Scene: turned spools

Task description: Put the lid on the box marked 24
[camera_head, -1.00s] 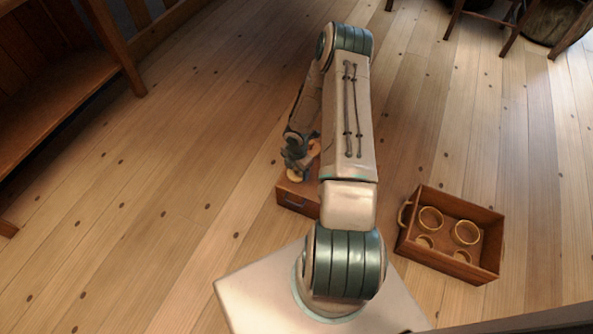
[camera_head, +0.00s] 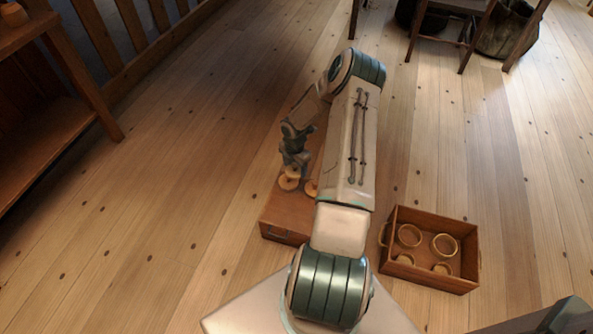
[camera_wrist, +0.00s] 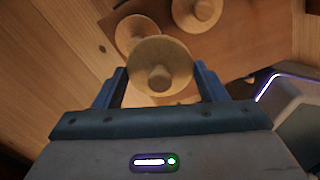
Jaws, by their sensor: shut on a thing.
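My gripper (camera_wrist: 160,84) is shut on a pale round wooden lid (camera_wrist: 160,64) with a knob in its middle, seen in the wrist view. In the head view my gripper (camera_head: 292,164) is over a low brown wooden chest (camera_head: 284,219). Two more pale knobbed lids lie below the held one, one at left (camera_wrist: 131,34) and one at upper right (camera_wrist: 197,10). Several round open boxes (camera_head: 446,244) stand in a wooden tray (camera_head: 440,281) at the right in the head view. No number can be read on any of them.
My arm hides part of the chest. Bare plank floor (camera_head: 170,200) lies to the left, and more floor lies beyond the tray. A wooden shelf unit (camera_head: 65,130) stands at far left and a chair (camera_head: 445,35) at the back.

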